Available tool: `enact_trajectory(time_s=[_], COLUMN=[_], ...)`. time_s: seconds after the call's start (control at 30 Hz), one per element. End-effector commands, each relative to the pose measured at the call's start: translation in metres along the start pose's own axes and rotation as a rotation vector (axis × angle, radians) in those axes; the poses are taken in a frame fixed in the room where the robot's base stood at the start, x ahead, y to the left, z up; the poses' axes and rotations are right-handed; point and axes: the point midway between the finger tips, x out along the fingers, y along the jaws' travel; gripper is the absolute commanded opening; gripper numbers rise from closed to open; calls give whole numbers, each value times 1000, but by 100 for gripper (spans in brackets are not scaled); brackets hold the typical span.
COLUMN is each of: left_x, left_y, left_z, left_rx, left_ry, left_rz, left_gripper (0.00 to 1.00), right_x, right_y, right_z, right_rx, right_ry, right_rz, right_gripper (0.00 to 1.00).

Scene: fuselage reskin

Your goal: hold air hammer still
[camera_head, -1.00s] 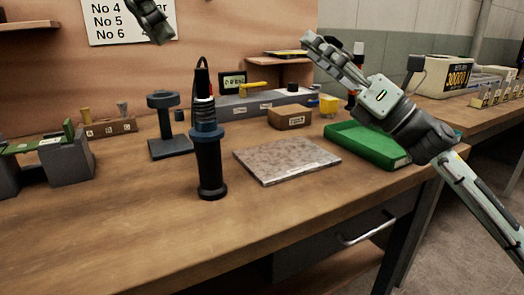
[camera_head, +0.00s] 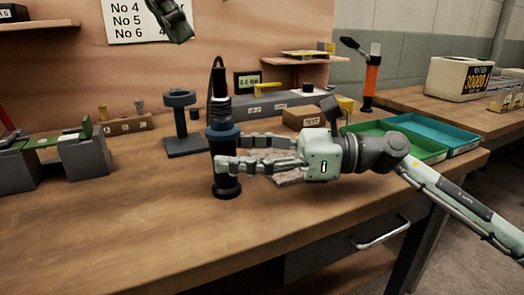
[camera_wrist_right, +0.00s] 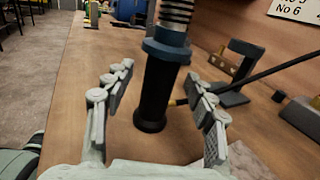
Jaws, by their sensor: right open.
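The air hammer, a black cylinder with a blue collar (camera_head: 224,131), stands upright on the wooden bench, a cable rising from its top. In the right wrist view, its black body (camera_wrist_right: 158,92) shows between my fingers. My right gripper (camera_head: 228,154) reaches in from the right at the body below the collar. Its near finger crosses in front of the body and the other lies on the far side. In the right wrist view, my right gripper (camera_wrist_right: 159,72) is open, with gaps beside the body. My left gripper (camera_head: 172,20) is partly cut off at the top; its jaws are unclear.
A dark stand (camera_head: 181,140) is behind the hammer to the left. A mottled plate (camera_head: 287,180) lies mostly hidden under my right gripper. Green (camera_head: 425,149) and teal (camera_head: 448,134) trays are at the right. Grey blocks (camera_head: 86,157) stand at the left. The bench front is clear.

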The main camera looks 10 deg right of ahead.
Motion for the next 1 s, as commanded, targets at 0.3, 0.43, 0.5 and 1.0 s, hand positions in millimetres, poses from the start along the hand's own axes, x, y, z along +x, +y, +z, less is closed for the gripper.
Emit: enact_trajectory(time_s=[0.3, 0.43, 0.5, 1.0], left_x=[0, 0, 0, 0], left_y=[0, 0, 0, 0], left_z=[0, 0, 0, 0], left_rx=[0, 0, 0, 0], left_ry=[0, 0, 0, 0], left_rz=[0, 0, 0, 0], left_gripper=[34, 34, 34, 34], right_x=[18, 18, 18, 18], right_y=[0, 0, 0, 0], right_z=[0, 0, 0, 0], right_rx=[2, 2, 2, 2], right_ry=[0, -1, -1, -1], right_rz=[-1, -1, -1, -1], right_gripper=[56, 56, 53, 0])
